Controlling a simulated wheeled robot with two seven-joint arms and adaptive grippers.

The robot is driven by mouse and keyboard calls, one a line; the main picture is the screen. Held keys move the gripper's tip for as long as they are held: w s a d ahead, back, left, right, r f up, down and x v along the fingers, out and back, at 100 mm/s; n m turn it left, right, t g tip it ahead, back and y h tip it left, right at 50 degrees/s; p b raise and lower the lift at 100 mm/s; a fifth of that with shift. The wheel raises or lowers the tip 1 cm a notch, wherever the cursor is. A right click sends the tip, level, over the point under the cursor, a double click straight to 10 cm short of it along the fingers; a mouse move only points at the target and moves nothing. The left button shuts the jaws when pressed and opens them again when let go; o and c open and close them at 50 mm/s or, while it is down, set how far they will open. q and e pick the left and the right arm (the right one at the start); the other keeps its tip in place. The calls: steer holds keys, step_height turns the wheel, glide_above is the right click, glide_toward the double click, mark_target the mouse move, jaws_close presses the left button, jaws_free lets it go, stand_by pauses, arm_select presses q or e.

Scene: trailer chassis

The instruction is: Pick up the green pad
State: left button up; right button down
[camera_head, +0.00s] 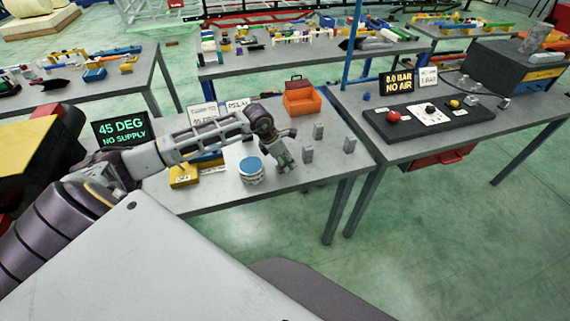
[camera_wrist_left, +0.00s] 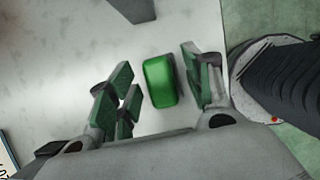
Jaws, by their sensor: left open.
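The green pad (camera_wrist_left: 160,81) lies on the grey tabletop in the left wrist view, a rounded block seen from above. My left gripper (camera_wrist_left: 162,84) is open, with its fingers on either side of the pad and a gap to each. In the head view my left gripper (camera_head: 285,160) is low over the near workbench (camera_head: 222,199), and I cannot make out the pad there; the gripper seems to hide it. My right gripper is not in view.
A striped round container with a blue top (camera_head: 251,170) stands left of the gripper. Small grey blocks (camera_head: 318,131) stand to its right. An orange bin (camera_head: 301,99) is behind, and a yellow block (camera_head: 184,175) is at left. The bench's right edge is near.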

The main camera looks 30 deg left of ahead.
arm_select(q)
steer(key=shift+c, duration=0.5)
jaws_close()
steer(key=shift+r, duration=0.1)
step_height(320, 180, up, 10)
steer(key=shift+f+b, duration=0.1)
steer(key=shift+b, duration=0.8)
steer(key=c, duration=0.6)
jaws_free()
steer(key=c, duration=0.3)
